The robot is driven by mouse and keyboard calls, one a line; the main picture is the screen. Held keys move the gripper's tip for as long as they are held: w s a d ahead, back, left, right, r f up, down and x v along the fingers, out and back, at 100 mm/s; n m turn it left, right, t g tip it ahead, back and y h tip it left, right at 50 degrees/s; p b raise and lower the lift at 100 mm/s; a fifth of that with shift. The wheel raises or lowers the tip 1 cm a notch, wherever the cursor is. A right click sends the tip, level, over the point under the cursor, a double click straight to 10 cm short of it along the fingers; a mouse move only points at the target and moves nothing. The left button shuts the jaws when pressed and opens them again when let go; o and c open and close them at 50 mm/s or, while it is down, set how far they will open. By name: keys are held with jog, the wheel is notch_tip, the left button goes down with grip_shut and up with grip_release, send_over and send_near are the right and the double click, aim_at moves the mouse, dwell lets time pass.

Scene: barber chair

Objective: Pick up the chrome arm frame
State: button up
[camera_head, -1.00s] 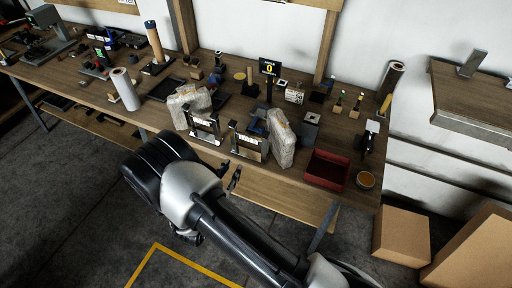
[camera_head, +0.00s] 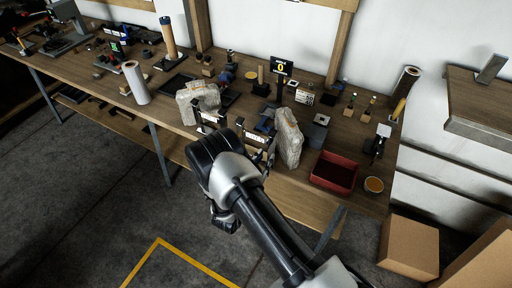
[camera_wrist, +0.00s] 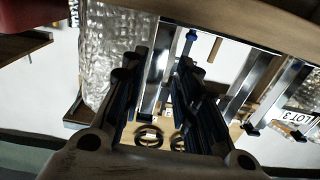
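In the head view, a chrome arm frame (camera_head: 256,137) with a white label stands near the front edge of the workbench, partly hidden behind my arm. A second, similar frame (camera_head: 209,120) stands to its left. In the wrist view, chrome posts (camera_wrist: 157,72) show between and beyond my fingers, and a label reading LOT 3 (camera_wrist: 300,118) is at the right. My gripper (camera_wrist: 162,90) is open, with a gap between its dark fingers. It is at the bench front, close to the nearer frame; I cannot tell whether it touches it.
A plastic-wrapped block (camera_head: 288,138) stands close beside the frame, near a finger in the wrist view (camera_wrist: 105,60). Another wrapped block (camera_head: 198,101) is at left. A red bin (camera_head: 334,171) is to the right. Cardboard boxes (camera_head: 408,248) stand on the floor at right.

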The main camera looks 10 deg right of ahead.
aim_at(270, 152)
jog(key=b+x, duration=0.1)
jog(key=x, duration=0.4)
jog(key=shift+w+d+r, duration=0.1)
jog(key=shift+w+d, duration=0.1)
jog(key=shift+d, duration=0.1)
jog(key=shift+c, duration=0.2)
grip_shut()
jog(key=shift+r, duration=0.1)
